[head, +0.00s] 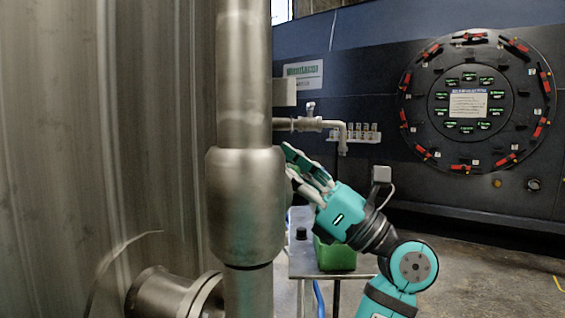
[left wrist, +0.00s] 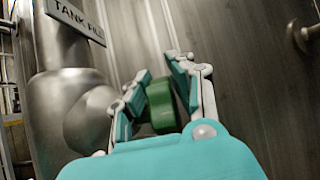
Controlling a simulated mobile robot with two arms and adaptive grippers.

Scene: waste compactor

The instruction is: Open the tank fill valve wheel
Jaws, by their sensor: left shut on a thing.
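The tank fill valve wheel is a small green wheel (left wrist: 161,105) in the left wrist view, beside the pipe under a "TANK FILL" sign (left wrist: 76,20). My left gripper (left wrist: 156,88) is shut on it, with one teal finger on each side. In the head view, the only gripper (head: 296,165) I see appears to be this same left one, at the right edge of the thick steel pipe (head: 245,205). The wheel is not clearly visible there, and the pipe may hide part of it. My right gripper is in neither view.
The large steel tank (head: 100,120) fills the left of the head view, with a flanged stub (head: 165,295) low down. A small metal table (head: 305,262) carries a green container (head: 335,255). A round black panel (head: 475,100) is at the back right. Open floor (head: 490,275) lies right.

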